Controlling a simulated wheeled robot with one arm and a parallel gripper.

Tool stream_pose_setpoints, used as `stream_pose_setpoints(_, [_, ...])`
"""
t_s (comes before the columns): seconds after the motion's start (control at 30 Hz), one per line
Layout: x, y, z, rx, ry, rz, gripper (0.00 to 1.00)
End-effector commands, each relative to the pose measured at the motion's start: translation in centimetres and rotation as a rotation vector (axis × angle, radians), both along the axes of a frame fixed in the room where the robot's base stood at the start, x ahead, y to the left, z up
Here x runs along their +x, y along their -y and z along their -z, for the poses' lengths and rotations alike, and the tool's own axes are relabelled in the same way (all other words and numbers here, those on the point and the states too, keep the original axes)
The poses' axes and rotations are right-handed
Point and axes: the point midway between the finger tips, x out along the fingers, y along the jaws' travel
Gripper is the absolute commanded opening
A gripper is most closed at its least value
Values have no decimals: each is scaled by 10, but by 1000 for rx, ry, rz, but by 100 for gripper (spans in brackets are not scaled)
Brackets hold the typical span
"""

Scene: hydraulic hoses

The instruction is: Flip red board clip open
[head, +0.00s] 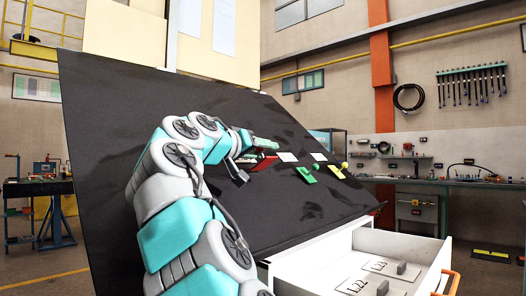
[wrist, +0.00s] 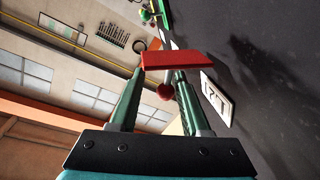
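The red board clip (wrist: 190,61) shows large in the wrist view, across the tips of my fingers, and its red ball knob (wrist: 165,91) is between them. My gripper (wrist: 161,75) has its two green fingers apart, with a gap beside the knob; I cannot tell whether a finger touches the clip. In the head view the red clip (head: 262,162) shows only in part, behind and below my gripper (head: 266,144) near the dark sloping board (head: 110,120). How far the clip is open is hard to tell.
A green clip (head: 306,175) and a yellow-knobbed clip (head: 336,172) sit right of the red one. White labels (head: 288,157) are on the board; one label (wrist: 215,98) lies close to my right finger. An open white drawer (head: 350,275) stands below the board's right side.

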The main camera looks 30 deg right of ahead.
Motion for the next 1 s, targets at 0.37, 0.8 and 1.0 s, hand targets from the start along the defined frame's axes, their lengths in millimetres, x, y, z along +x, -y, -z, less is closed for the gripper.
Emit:
stream_pose_setpoints(0.37, [-1,-1,0,0,1,0,56])
stream_pose_setpoints(0.8, [-28,-51,-4,-2,4,-2,56])
stream_pose_setpoints(1.0, [-37,-68,-5,-1,2,-1,56])
